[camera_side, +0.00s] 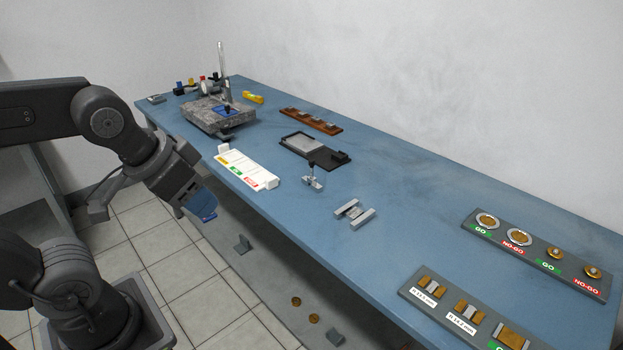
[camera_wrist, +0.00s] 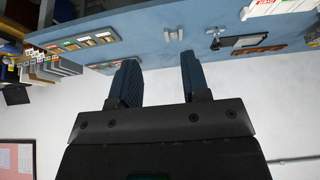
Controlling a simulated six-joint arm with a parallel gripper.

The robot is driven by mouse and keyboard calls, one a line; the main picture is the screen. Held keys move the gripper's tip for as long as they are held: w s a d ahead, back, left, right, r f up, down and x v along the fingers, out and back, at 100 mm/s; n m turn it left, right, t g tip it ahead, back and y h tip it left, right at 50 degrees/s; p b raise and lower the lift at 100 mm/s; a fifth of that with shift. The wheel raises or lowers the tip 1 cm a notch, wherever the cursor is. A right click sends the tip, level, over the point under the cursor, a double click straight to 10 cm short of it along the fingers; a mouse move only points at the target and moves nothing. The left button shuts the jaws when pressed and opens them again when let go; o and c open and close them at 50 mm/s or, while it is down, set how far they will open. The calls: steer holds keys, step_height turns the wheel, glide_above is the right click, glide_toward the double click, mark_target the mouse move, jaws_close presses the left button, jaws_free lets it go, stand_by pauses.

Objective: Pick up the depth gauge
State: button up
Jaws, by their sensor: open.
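A small grey tool with a flat base and an upright dark-topped stem, which looks like the depth gauge (camera_side: 312,181), stands on the blue table near its middle. It also shows small near the top of the wrist view (camera_wrist: 214,43). My gripper (camera_side: 205,208) is off the table's near edge, left of and well apart from the gauge in the side view. In the wrist view its two blue fingers (camera_wrist: 158,75) are spread with nothing between them.
A grey H-shaped block (camera_side: 355,214) sits right of the gauge, and a black case (camera_side: 330,158) lies behind it. A white labelled tray (camera_side: 247,167) is to the left. Labelled gauge racks (camera_side: 535,254) fill the right end of the table (camera_side: 420,210).

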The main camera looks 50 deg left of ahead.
steer(key=shift+o, duration=0.7)
